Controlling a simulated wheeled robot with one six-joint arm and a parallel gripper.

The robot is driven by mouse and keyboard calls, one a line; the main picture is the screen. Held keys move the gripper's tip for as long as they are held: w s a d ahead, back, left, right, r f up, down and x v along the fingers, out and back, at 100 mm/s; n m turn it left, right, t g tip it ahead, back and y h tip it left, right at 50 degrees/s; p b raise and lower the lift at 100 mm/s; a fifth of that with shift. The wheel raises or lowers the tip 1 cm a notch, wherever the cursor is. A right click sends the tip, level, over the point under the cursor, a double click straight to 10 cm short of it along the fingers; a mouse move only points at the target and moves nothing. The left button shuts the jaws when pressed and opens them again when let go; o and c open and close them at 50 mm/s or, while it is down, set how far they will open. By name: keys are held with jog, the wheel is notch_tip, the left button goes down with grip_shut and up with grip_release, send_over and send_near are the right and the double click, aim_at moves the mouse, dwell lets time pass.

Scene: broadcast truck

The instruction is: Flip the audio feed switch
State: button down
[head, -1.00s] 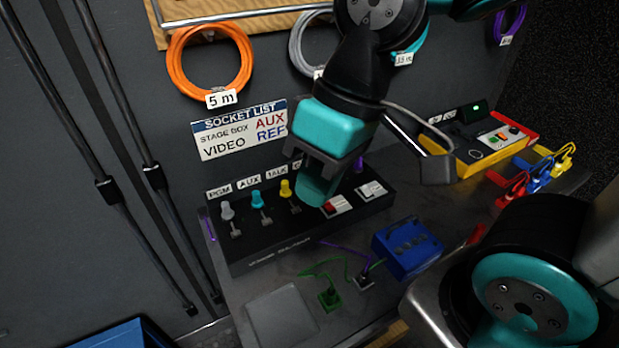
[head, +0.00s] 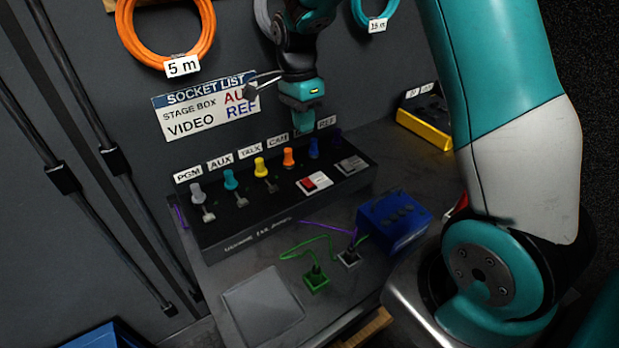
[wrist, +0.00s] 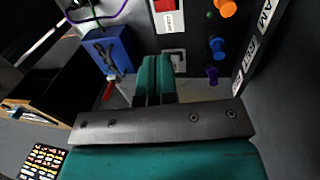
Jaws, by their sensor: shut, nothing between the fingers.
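A black panel (head: 230,228) stands on the grey bench with a row of coloured knobs and small levers. A red rocker switch (head: 307,184) with a white label plate sits on its right half. It also shows at the top of the wrist view (wrist: 162,5), its label too blurred to read. A second, dark switch with a pale plate (head: 352,165) lies to its right and shows beyond my fingertips in the wrist view (wrist: 175,54). My gripper (head: 304,122) is shut and empty, pointing down above the back right of the panel, near the blue knob (head: 314,147).
A blue box (head: 393,222) stands right of the panel. Green (head: 316,278) and purple cables lie in front. A yellow device (head: 424,128) sits at the back right. A socket list sign (head: 206,105) and cable coils hang on the wall close behind my gripper.

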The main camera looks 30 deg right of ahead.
aim_at(310, 184)
jog(key=f, duration=0.4)
jog(key=s+f+p, duration=0.1)
jog(key=f, duration=0.4)
jog(key=s+f+p, duration=0.1)
jog(key=f, duration=0.3)
jog(key=shift+s+f, duration=0.1)
jog(key=shift+f, duration=0.3)
jog(key=shift+a, duration=0.1)
